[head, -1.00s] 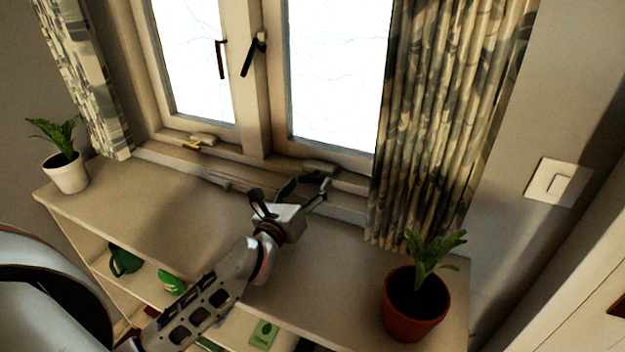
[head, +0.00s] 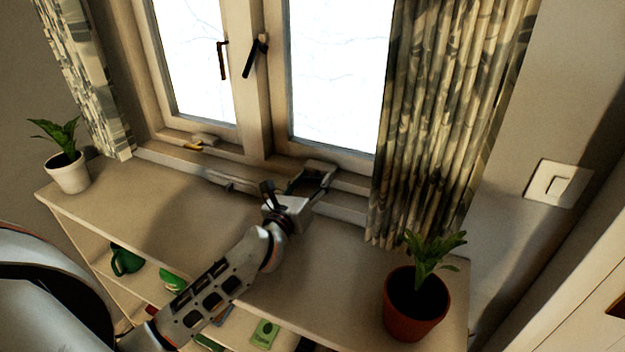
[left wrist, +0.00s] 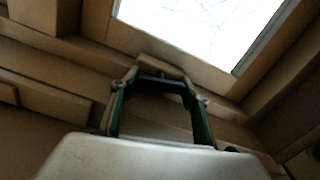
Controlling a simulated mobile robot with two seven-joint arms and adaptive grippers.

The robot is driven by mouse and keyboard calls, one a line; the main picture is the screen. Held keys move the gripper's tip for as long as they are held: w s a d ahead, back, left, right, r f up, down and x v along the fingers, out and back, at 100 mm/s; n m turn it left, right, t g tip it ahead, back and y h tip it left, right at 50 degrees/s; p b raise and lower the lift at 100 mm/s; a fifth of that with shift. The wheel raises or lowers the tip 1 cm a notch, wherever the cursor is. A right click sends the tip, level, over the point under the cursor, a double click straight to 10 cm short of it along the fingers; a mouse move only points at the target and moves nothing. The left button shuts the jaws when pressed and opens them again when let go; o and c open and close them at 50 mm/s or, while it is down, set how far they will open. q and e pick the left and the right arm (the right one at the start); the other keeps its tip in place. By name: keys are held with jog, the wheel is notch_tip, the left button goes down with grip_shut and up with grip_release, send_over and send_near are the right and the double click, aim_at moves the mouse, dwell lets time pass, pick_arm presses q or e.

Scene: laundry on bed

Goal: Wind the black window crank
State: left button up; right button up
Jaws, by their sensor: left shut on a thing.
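The black window crank (left wrist: 160,84) shows in the left wrist view as a dark bar at the foot of the window frame, between my fingertips. My left gripper (head: 307,184) reaches over the shelf top to the sill under the right window pane. In the left wrist view, its two green-lined fingers (left wrist: 161,94) stand wide apart, one at each end of the dark bar, shut on it. In the head view my fingers mostly hide the crank; its pale housing (head: 319,167) sits just behind them. My right gripper is in neither view.
A brass-coloured crank (head: 193,146) sits under the left pane. A patterned curtain (head: 430,110) is close on the right. A terracotta plant pot (head: 414,305) and a white pot (head: 67,173) stand on the shelf top (head: 180,215).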

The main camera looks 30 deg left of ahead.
pick_arm(q)
jog(key=shift+r+m+p, duration=0.2)
jog(key=shift+m+p, duration=0.5)
jog(key=shift+m, duration=0.3)
jog(key=shift+a+f+m, duration=0.1)
jog(key=shift+f+m, duration=0.05)
jog(key=shift+m, duration=0.25)
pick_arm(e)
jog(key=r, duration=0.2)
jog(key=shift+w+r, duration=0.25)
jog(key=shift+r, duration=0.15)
pick_arm(q)
jog(key=o, duration=1.1)
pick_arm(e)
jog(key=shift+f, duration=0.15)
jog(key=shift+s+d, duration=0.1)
pick_arm(q)
jog(key=s, duration=1.2)
jog(key=shift+d, duration=0.35)
